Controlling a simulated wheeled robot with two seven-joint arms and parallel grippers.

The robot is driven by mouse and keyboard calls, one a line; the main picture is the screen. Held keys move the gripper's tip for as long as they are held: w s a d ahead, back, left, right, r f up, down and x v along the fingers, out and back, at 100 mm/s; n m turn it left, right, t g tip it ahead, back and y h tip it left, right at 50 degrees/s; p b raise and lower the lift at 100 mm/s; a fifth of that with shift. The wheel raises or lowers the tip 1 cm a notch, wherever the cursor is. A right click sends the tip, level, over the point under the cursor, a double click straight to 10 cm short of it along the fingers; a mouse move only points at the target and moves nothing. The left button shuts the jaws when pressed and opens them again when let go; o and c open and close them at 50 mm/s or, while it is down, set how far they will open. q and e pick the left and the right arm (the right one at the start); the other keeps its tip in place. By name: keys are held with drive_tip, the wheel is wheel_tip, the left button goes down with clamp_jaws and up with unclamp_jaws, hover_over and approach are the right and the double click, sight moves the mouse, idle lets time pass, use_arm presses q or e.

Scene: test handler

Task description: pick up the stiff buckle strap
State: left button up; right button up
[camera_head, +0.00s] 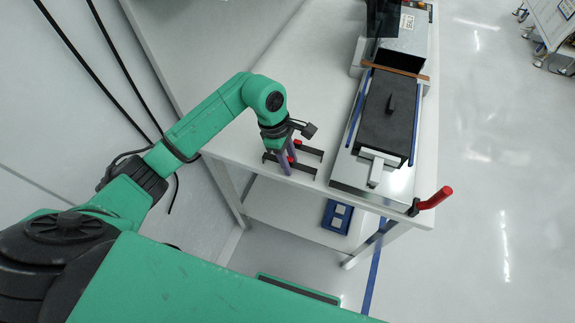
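My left gripper (286,160) points down at the near left part of the white table. Its two purple-grey fingers are in line with my view, so their gap is unclear. Dark flat bars (308,150) lie on the table around the fingertips, with another dark bar (300,168) nearer. I cannot tell whether one of these is the stiff buckle strap, or whether the fingers touch them. A brown band (394,69) lies across the test handler at its far part. My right gripper is out of view.
The test handler, with its black plate (387,117) and blue side rails, stands right of the gripper. A red-handled lever (436,198) juts out at the table's near right corner. A blue tray (337,217) sits on the lower shelf. The white tabletop (312,65) beyond the gripper is clear.

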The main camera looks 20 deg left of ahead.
sight(293, 161)
use_arm(q)
drive_tip(key=shift+r, duration=0.1)
clamp_jaws()
drive_tip(key=shift+d+p+v, duration=0.2)
drive_tip(key=shift+p+v, duration=0.25)
drive_tip(key=shift+v, duration=0.35)
drive_tip(key=shift+d+p+v, duration=0.2)
drive_tip(key=shift+p+v, duration=0.3)
drive_tip(key=shift+v, duration=0.3)
drive_tip(key=shift+d+p+v, duration=0.2)
drive_tip(key=shift+p+v, duration=0.25)
drive_tip(key=shift+v, duration=0.4)
drive_tip(key=shift+s+r, duration=0.1)
drive_tip(key=shift+s, duration=0.05)
